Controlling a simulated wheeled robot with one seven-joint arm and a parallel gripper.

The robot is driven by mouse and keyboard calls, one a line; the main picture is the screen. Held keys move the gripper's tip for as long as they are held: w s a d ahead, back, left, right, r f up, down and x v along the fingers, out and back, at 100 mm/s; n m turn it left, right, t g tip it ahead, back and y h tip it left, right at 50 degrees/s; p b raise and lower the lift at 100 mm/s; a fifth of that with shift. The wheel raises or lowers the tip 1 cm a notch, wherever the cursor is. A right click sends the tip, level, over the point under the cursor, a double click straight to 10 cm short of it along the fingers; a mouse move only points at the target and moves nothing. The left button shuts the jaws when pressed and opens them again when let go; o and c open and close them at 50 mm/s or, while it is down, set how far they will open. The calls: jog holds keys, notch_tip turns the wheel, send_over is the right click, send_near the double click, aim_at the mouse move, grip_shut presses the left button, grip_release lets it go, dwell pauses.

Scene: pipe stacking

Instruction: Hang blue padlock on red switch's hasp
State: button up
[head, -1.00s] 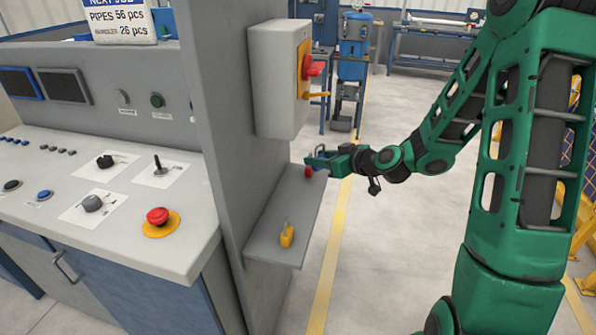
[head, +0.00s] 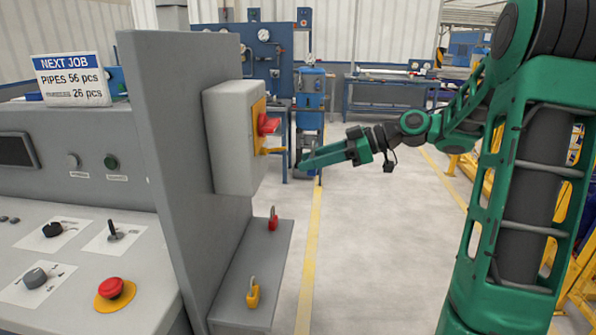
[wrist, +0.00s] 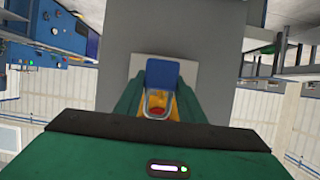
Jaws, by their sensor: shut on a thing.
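The blue padlock (wrist: 162,72) is held between the green fingers of my gripper (head: 306,163) in the wrist view, its metal shackle (wrist: 146,106) pointing toward the bottom of that picture. The red switch (head: 267,124) sits on a yellow plate on the grey box, with the yellow hasp (head: 272,151) sticking out below it. My gripper is level with the hasp, just right of it in the head view. In the wrist view, red and yellow parts show through the shackle; I cannot tell whether it is around the hasp. The padlock cannot be made out in the head view.
A red padlock (head: 273,222) and a yellow padlock (head: 253,294) stand on the grey shelf (head: 233,314) below the switch box (head: 228,140). A grey panel wall (head: 170,130) stands left of the box. The floor right of the shelf is clear.

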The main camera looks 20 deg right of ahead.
jog(key=shift+s+d+r, duration=0.1)
jog(key=shift+s+r, duration=0.15)
jog(key=shift+s, duration=0.2)
send_near(261, 166)
jog(key=shift+w+d+x, duration=0.1)
jog(key=shift+w+x, duration=0.05)
jog(key=shift+x, duration=1.15)
jog(key=shift+w+d+x, duration=0.1)
jog(key=shift+w+x, duration=0.05)
jog(key=shift+x, duration=1.15)
jog(key=shift+w+a+f, duration=0.25)
jog(key=shift+w+a, duration=0.05)
jog(key=shift+a, duration=0.35)
